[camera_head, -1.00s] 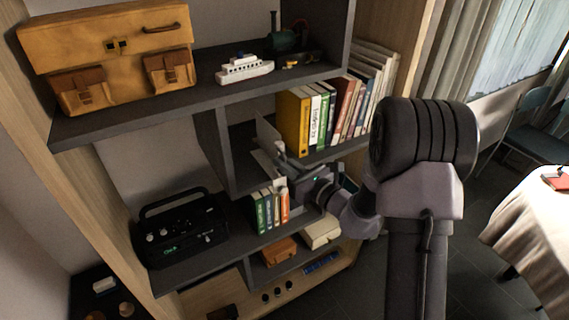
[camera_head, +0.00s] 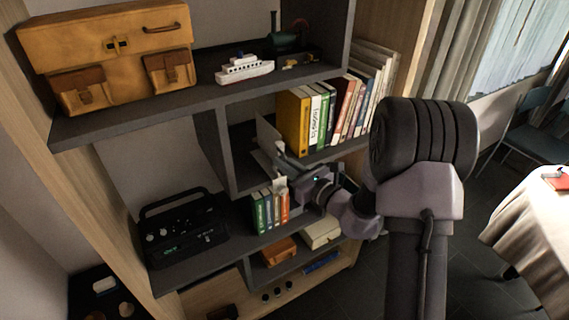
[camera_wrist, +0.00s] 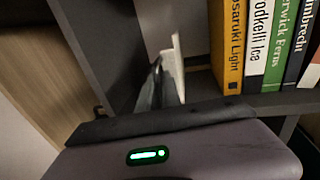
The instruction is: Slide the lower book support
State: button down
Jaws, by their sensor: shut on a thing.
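A pale upright plate, apparently a book support (camera_head: 267,133), stands left of a yellow book (camera_head: 292,122) on the middle shelf. In the wrist view the pale plate (camera_wrist: 178,62) shows its thin edge, with a gap between it and the yellow book (camera_wrist: 229,45). My gripper (camera_wrist: 158,88) is at the plate's near edge, its dark fingers shut on it; the exact contact is blurred. In the head view my gripper (camera_head: 279,156) is in front of the shelf, above the small books (camera_head: 269,210), and partly hides the plate's lower part.
Several upright books (camera_head: 338,110) fill the shelf to the right. Small green and orange books stand below, close under my wrist. A dark radio (camera_head: 185,235) is at lower left. A shelf divider (camera_head: 214,150) stands left of the plate, with some free room between.

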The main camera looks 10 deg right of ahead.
jog(key=w+d, duration=0.2)
jog(key=d, duration=0.5)
jog(key=shift+w, duration=0.15)
jog(key=shift+d, duration=0.1)
jog(key=c, duration=1.8)
grip_release()
jog(key=p+v, duration=0.2)
jog(key=v, duration=1.5)
jog(key=shift+d, duration=0.1)
